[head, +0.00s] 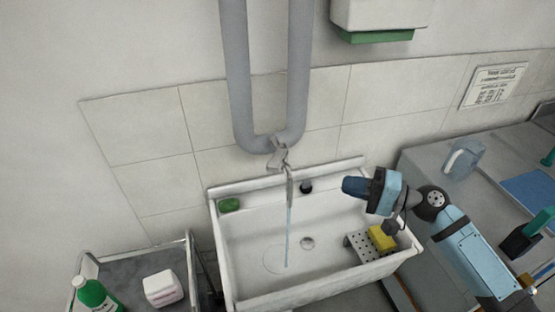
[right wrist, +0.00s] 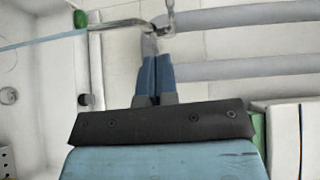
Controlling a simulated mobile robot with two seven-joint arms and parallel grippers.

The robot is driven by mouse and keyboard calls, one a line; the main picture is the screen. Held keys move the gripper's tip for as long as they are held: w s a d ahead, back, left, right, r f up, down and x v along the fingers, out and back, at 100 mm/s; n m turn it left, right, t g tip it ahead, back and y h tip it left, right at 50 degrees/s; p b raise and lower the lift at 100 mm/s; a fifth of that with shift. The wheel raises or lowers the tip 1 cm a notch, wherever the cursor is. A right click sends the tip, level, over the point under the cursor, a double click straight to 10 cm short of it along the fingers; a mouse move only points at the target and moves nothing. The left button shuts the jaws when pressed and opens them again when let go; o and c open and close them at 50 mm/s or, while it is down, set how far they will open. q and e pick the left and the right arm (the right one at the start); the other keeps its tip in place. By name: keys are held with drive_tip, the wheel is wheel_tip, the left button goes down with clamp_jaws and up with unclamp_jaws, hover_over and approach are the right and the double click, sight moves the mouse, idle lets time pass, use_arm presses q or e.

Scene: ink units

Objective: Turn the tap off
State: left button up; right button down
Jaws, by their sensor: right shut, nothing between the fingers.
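The grey metal tap (head: 280,155) sits on the wall above the white sink (head: 225,250), below two thick grey pipes. A thin stream of water (head: 289,235) runs from its spout into the basin. In the right wrist view the tap (right wrist: 122,24) is at the top, with the stream (right wrist: 40,40) going left. My right gripper (head: 347,187) is over the sink's right side, right of the tap, its blue fingers pointing left. Its fingers (right wrist: 152,62) are shut and empty, and line up with the tap in the wrist view. I cannot tell whether they touch. My left gripper is out of view.
A green soap (head: 229,205) lies on the sink's left ledge. A yellow sponge (head: 381,238) sits on a perforated rack at right. A dispenser (head: 380,20) hangs above. A cart with a green bottle (head: 95,294) stands at left; a counter (head: 425,160) is at right.

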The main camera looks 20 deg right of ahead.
drive_tip(key=shift+r+y, duration=0.3)
drive_tip(key=shift+r, duration=0.35)
drive_tip(key=shift+w, duration=0.1)
drive_tip(key=p, duration=0.5)
approach(280, 164)
drive_tip(key=x, duration=0.6)
drive_tip(key=shift+w+a, duration=0.1)
drive_tip(key=shift+w, duration=0.1)
drive_tip(key=shift+w+a+f, duration=0.15)
drive_tip(key=shift+w+a, duration=0.15)
drive_tip(key=shift+a, duration=0.15)
